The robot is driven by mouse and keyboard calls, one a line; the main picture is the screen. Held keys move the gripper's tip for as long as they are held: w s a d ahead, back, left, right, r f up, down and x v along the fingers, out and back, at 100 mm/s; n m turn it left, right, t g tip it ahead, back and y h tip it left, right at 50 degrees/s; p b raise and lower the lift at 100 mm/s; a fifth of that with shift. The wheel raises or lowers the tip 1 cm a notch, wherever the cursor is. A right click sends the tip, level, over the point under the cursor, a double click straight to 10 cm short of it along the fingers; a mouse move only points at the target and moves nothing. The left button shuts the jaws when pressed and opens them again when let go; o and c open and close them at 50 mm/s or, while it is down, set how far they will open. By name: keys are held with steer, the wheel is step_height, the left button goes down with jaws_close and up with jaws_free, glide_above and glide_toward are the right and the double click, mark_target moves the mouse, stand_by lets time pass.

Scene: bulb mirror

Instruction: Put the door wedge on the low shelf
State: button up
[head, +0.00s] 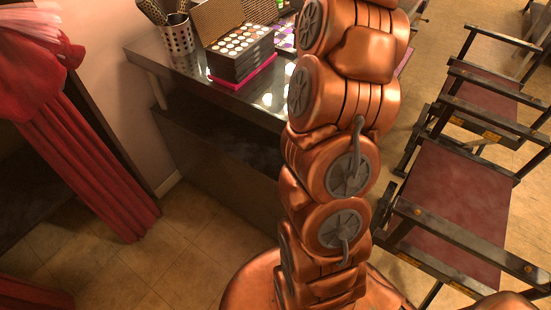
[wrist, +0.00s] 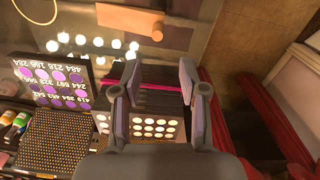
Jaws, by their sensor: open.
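My gripper (wrist: 160,82) is open and empty in the wrist view, its two fingers apart above the glossy dark counter. In the head view my copper arm hides the gripper and part of the counter. A flat tan-orange piece with a short round stub (wrist: 130,22) shows at the top of the wrist view, beyond the fingertips. I cannot tell whether it is the door wedge; no other wedge shape is clear. Under the counter in the head view is a dark recess (head: 228,143); whether this is the low shelf is unclear.
A stack of makeup palettes (head: 240,53) stands on the counter (head: 180,72) by a metal brush cup (head: 178,35). A purple-pan palette (wrist: 62,84) is left in the wrist view. Red curtains (head: 85,150) hang left; folding chairs (head: 450,190) stand right. Floor left of my arm is clear.

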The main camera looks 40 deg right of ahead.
steer(key=s+a, duration=0.1)
steer(key=a, duration=1)
steer(key=s+a+f+m+g, duration=0.1)
steer(key=s+a+f, duration=0.5)
steer(key=s+a, duration=0.7)
steer(key=a+m, duration=0.1)
steer(key=a, duration=0.2)
steer(key=shift+s+a+m, duration=0.2)
steer(key=shift+s+m, duration=0.1)
steer(key=shift+s, duration=0.1)
steer(key=shift+o, duration=0.5)
steer(key=s+a+f+m, duration=0.3)
steer(key=s+f, duration=0.3)
steer(key=s, duration=0.6)
steer(key=shift+a+f+g, duration=0.35)
steer(key=shift+a+g, duration=0.05)
steer(key=shift+a, duration=0.25)
steer(key=shift+c, duration=0.6)
steer(key=shift+a, duration=0.1)
